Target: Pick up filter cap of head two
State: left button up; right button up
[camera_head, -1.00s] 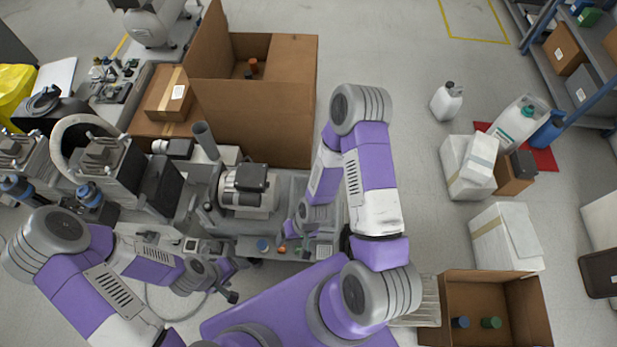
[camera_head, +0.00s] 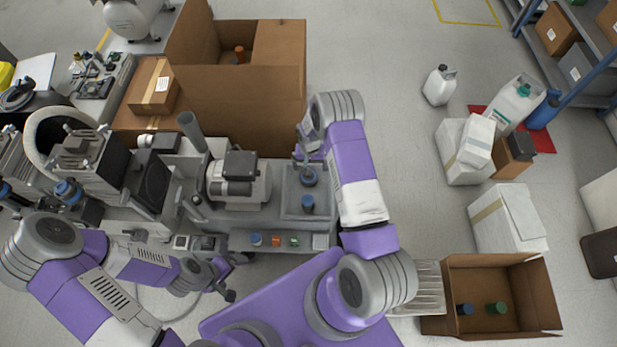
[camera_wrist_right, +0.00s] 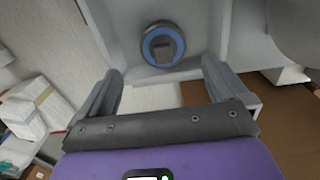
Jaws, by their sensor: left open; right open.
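A blue cap-like part (camera_head: 308,203) stands in the grey tray (camera_head: 290,207) right of the compressor motor. The right wrist view shows a round part with a blue ring and dark centre (camera_wrist_right: 163,45) in a grey tray, just beyond and between my fingertips. I cannot tell for sure which part is head two's filter cap. My right gripper (camera_head: 308,178) is over the tray, open and empty; its fingers (camera_wrist_right: 160,80) are spread apart. My left gripper (camera_head: 229,283) is open and empty in front of the bench. Blue-topped parts (camera_head: 67,189) are by the compressor heads at left.
A front ledge holds small blue, orange (camera_head: 276,240) and green parts. A large cardboard box (camera_head: 240,100) stands behind the bench. An open box (camera_head: 490,270) with blue and green parts is at right.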

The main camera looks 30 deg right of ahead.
aim_at(308, 176)
jog(key=f+b, duration=0.1)
jog(key=f, duration=0.2)
jog(key=f+b, duration=0.1)
jog(key=f, duration=0.2)
jog(key=shift+w+a+f+b, duration=0.15)
jog(key=shift+a+f+b, duration=0.1)
jog(key=shift+b, duration=0.1)
jog(key=shift+r, duration=0.1)
jog(key=shift+c, duration=0.3)
jog(key=c, duration=1)
